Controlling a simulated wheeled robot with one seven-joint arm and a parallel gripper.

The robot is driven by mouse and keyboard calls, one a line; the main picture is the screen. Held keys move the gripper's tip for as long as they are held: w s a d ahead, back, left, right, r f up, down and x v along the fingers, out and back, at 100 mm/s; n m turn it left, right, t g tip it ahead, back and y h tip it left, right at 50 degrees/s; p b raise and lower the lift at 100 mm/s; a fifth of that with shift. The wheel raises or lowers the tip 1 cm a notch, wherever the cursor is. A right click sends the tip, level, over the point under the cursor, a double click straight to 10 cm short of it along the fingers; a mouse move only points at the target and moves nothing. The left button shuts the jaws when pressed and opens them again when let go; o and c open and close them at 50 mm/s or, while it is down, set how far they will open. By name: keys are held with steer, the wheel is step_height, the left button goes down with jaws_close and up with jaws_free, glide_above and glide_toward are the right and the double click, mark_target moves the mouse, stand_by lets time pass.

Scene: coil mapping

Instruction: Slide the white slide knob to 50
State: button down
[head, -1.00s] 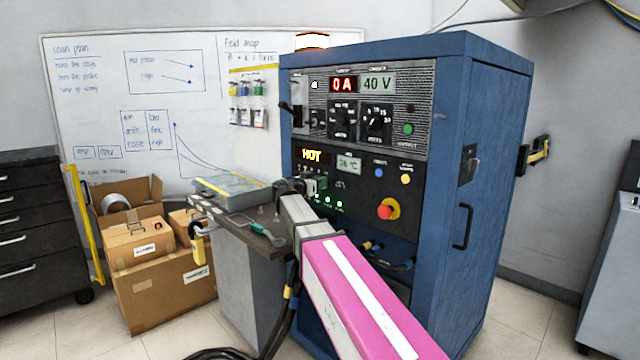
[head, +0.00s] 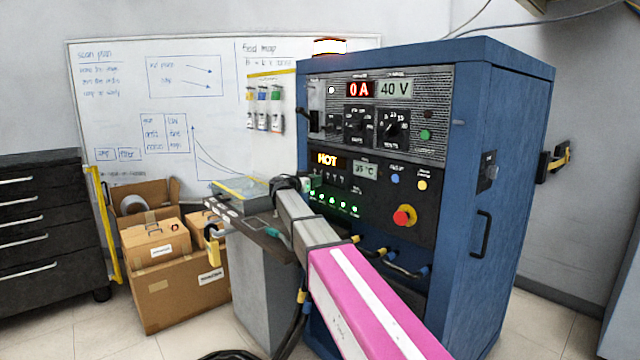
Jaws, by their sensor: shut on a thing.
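My gripper (head: 302,186) is at the end of my arm, against the left part of the blue cabinet's lower front panel, beside the lit HOT display (head: 327,159). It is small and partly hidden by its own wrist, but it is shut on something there. The white slide knob cannot be made out; my gripper covers that spot. The 50 mark of its scale is not readable. The blue cabinet (head: 508,200) shows a 0 A display (head: 360,89) and a 40 V display (head: 394,88) above.
A grey bench (head: 262,300) with a clear-lidded case (head: 243,190) stands left of the cabinet, close under my arm. A red stop button (head: 404,216) and cables (head: 405,268) are to the right of my arm. Cardboard boxes (head: 180,290) stand at left.

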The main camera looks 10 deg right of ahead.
steer(key=c, duration=1.1)
jaws_free()
steer(key=v, duration=1.1)
steer(key=shift+d, duration=0.1)
